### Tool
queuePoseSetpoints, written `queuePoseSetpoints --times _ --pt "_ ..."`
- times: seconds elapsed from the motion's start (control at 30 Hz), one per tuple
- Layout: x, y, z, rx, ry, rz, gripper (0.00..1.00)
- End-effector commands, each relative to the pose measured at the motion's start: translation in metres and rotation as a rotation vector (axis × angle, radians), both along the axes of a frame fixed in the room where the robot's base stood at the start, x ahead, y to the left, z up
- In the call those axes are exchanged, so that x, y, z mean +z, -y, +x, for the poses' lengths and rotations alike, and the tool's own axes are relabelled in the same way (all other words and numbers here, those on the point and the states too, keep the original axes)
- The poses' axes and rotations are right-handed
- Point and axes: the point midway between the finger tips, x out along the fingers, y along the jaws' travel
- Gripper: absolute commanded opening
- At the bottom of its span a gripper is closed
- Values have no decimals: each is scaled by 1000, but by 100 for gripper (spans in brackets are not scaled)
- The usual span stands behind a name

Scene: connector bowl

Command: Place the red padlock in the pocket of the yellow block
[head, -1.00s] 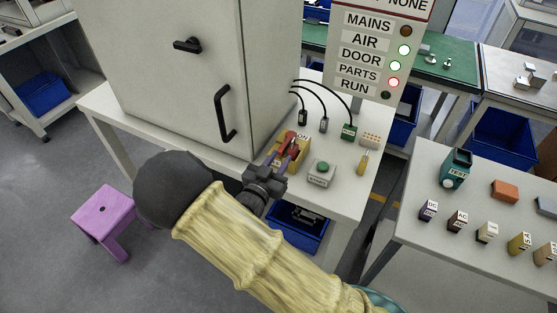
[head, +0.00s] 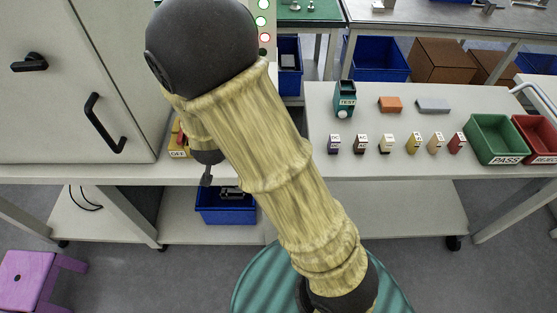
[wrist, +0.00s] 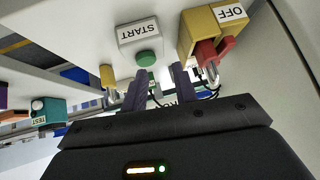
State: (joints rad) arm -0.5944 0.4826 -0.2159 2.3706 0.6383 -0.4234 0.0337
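The yellow block (wrist: 199,35), labelled OFF, is at the upper right of the wrist view; its edge also shows in the head view (head: 179,152), mostly behind my arm. A red piece with a silver loop, apparently the red padlock (wrist: 207,53), is at the block; a second red part sits beside it. I cannot tell whether the padlock is seated in the pocket. My gripper (wrist: 159,90) has its fingers apart with nothing between them, to the left of the red piece in the wrist view. In the head view my arm hides most of the gripper.
A START box (wrist: 139,36) with a green button and a small yellow item with a metal end (wrist: 108,76) are close to the fingers. The grey cabinet (head: 75,90) stands left. The right table holds a TEST device (head: 345,100), small labelled blocks and PASS (head: 496,139) and red bins.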

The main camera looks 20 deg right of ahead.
Motion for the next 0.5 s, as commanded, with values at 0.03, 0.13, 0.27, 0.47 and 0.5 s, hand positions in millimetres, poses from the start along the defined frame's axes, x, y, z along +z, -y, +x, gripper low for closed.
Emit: queuePoseSetpoints --times 0.03,0.13,0.27,0.47,0.5 --pt "9 13 -8 15 -43 22 29" --pt "20 31 -31 74 -141 47 29" --pt "36 60 -68 147 -260 45 29" --pt "56 106 -132 230 -429 -18 29" --pt "58 112 -141 239 -452 -31 29"
